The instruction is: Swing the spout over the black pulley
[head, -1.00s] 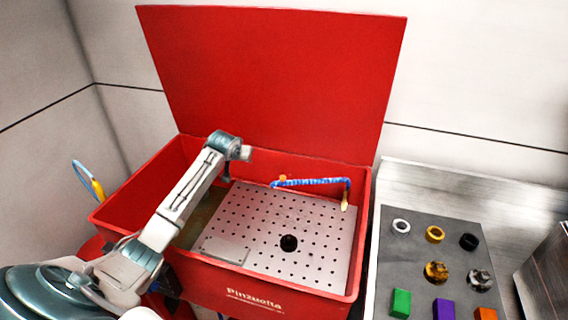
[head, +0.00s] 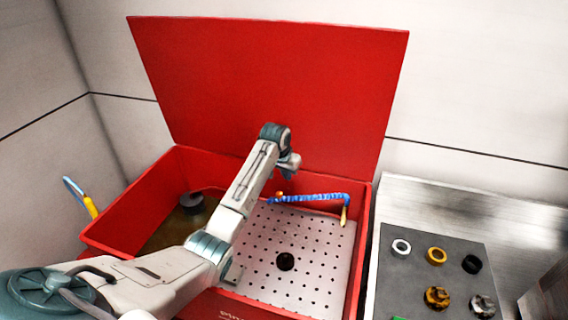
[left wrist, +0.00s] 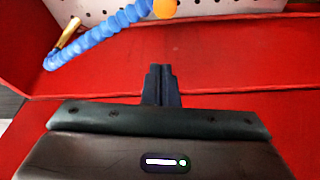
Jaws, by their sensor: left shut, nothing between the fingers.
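The spout is a blue segmented hose (head: 312,198) with an orange base at the back of the red wash basin and a brass nozzle (head: 344,216) hanging at its right end. It also shows at the top left of the left wrist view (left wrist: 108,28). The black pulley (head: 286,261) appears to be the dark round piece on the perforated plate, in front of the hose and left of the nozzle. My left gripper (head: 290,164) is above the basin's back, near the hose base. Its fingers (left wrist: 162,72) are shut and empty, apart from the hose. My right gripper is out of view.
The basin's red lid (head: 270,80) stands open behind the arm. A dark cylinder (head: 192,203) is at the basin's left. A grey mat (head: 410,285) with rings and other parts lies on the metal table at right. A blue-and-yellow tool (head: 85,200) is outside the basin's left.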

